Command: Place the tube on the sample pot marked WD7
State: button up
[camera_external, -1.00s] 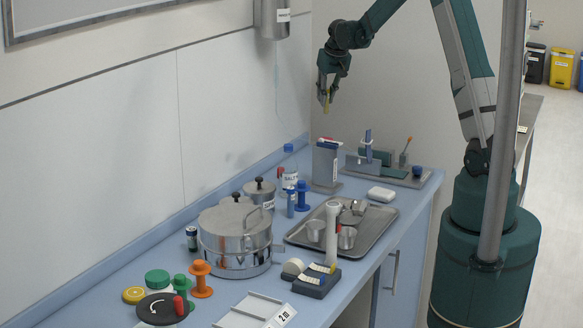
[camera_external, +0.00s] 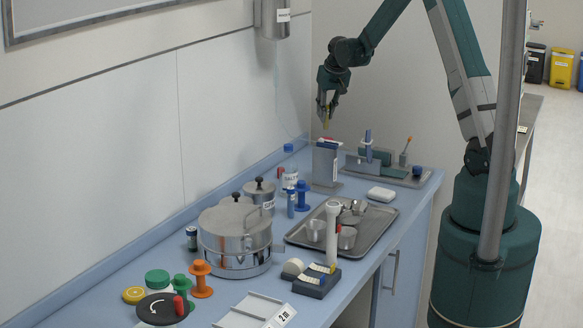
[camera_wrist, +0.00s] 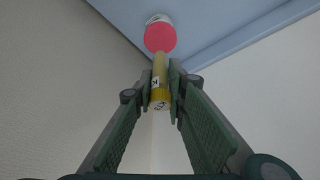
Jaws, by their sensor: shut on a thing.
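My gripper (camera_external: 325,120) is shut on a slim yellow tube (camera_wrist: 160,78) and holds it in the air, well above the far end of the bench. The tube shows as a small yellow strip in the external view (camera_external: 327,122). In the wrist view a pot with a round red lid (camera_wrist: 160,37) stands on the blue bench beyond the tube's far end, apart from it. Any writing on the pot is too small to read, so I cannot confirm WD7. In the external view I cannot clearly pick out this pot.
A grey upright holder (camera_external: 325,168) stands below my gripper, with a saline bottle (camera_external: 290,178) to its left. A steel tray (camera_external: 375,232) with metal cups and a large steel drum (camera_external: 234,240) stand nearer. The wall (camera_external: 225,110) runs along the bench's left side.

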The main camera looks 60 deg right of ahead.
aim_at(326, 129)
jog(key=shift+f, duration=1.85)
jog(key=shift+f, duration=0.15)
jog(key=o, duration=0.8)
jog(key=shift+r, duration=0.2)
jog(key=shift+v, duration=6)
jog(key=shift+w, duration=0.1)
